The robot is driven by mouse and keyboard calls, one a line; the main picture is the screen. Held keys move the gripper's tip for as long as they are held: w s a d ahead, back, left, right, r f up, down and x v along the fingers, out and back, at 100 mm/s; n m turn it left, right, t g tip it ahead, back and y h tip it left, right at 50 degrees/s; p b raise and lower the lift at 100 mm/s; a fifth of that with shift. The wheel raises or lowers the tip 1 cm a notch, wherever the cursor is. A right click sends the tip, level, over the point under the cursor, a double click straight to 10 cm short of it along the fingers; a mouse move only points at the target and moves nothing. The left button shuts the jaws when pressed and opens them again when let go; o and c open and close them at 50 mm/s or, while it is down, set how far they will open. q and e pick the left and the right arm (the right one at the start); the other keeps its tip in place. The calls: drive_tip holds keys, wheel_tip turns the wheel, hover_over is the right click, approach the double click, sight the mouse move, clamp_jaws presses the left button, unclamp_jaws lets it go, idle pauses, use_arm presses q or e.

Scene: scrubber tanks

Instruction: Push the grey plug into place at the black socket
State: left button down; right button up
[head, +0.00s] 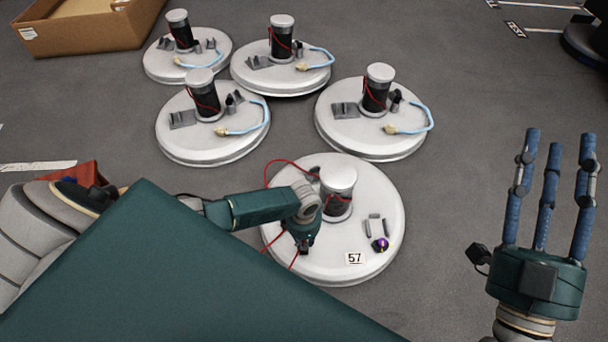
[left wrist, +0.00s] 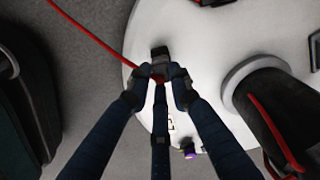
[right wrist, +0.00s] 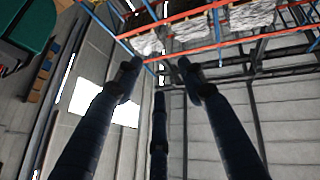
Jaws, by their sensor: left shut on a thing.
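My left gripper (head: 302,246) is low over the left part of the white round tank (head: 365,270) labelled 57. In the left wrist view its fingertips (left wrist: 160,74) are closed around a small dark grey block, seemingly the grey plug (left wrist: 160,54), with a red cable beside it. The fingers hide much of the block. The black socket cannot be made out surely; a small dark part (head: 315,173) shows beside the tank's column, partly behind my arm. My right gripper (head: 558,140) is open and empty, fingers pointing up, away from the tanks.
Tank 57 carries a black column (head: 338,206) with a grey cap, an upright grey bracket (head: 375,226) and a purple-and-black round part (head: 381,244). Several similar tanks (head: 212,148) stand behind. A cardboard box (head: 85,30) is at the back left. Floor right of tank 57 is clear.

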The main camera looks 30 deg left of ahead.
drive_tip(key=shift+w+f+g, duration=0.3)
drive_tip(key=shift+f, duration=0.1)
use_arm(q)
drive_tip(key=shift+n, duration=0.3)
use_arm(e)
drive_tip(key=shift+w+f, duration=0.1)
drive_tip(key=shift+f, duration=0.05)
idle(0.3)
use_arm(q)
drive_tip(key=shift+p, duration=0.3)
use_arm(e)
drive_tip(key=shift+w+f+g+h, duration=0.2)
drive_tip(key=shift+f+g, duration=0.05)
drive_tip(key=shift+f, duration=0.25)
drive_tip(key=shift+w+f+g+h, duration=0.2)
drive_tip(key=shift+f+g, duration=0.05)
drive_tip(key=shift+f, duration=0.25)
use_arm(q)
drive_tip(key=shift+f, duration=0.1)
use_arm(e)
drive_tip(key=shift+s+r, duration=0.1)
drive_tip(key=shift+r, duration=0.05)
